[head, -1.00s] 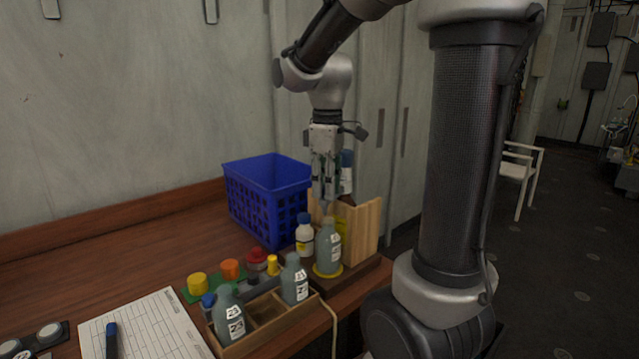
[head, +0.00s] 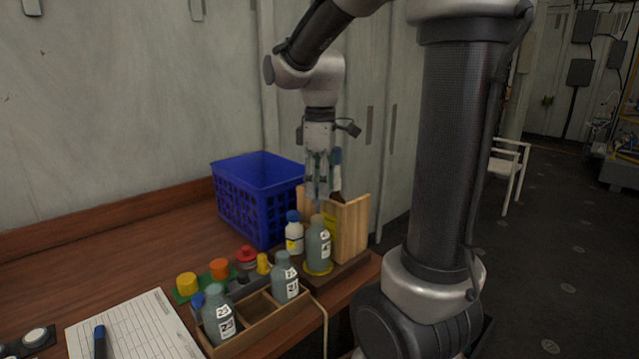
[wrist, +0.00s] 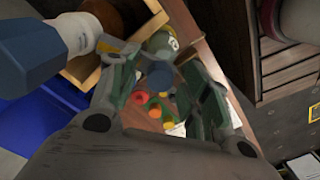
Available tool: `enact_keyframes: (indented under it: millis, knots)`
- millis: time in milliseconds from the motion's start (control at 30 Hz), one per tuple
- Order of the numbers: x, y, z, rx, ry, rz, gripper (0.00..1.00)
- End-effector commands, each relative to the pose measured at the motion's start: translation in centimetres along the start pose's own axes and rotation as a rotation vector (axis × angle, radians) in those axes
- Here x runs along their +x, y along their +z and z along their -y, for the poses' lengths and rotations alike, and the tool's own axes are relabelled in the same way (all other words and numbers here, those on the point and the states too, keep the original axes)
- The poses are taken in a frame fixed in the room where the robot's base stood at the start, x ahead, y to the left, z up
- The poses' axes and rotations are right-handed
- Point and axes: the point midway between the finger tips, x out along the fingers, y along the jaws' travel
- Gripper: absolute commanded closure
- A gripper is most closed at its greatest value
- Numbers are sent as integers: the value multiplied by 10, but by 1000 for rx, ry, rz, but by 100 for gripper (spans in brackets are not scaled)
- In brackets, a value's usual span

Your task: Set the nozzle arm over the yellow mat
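A blue crate (head: 258,195) stands left of the stand. A white bottle with blue cap (head: 294,236) is close beside the grey-green one. A wooden rack (head: 250,322) with bottles, coloured caps (head: 219,268) and a paper sheet (head: 130,325) lie nearer. The back-left tabletop is clear.

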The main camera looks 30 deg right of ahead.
Motion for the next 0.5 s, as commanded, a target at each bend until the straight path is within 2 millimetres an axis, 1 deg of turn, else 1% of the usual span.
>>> enact_keyframes:
  millis: [267, 367, 467, 500]
  knots:
    - [-2, 0, 0, 0, 0, -1, 52]
    - [-10, -1, -1, 0, 2, -3, 52]
    - [-28, -1, -1, 0, 4, -4, 52]
    - [-37, -1, -1, 1, 4, -4, 52]
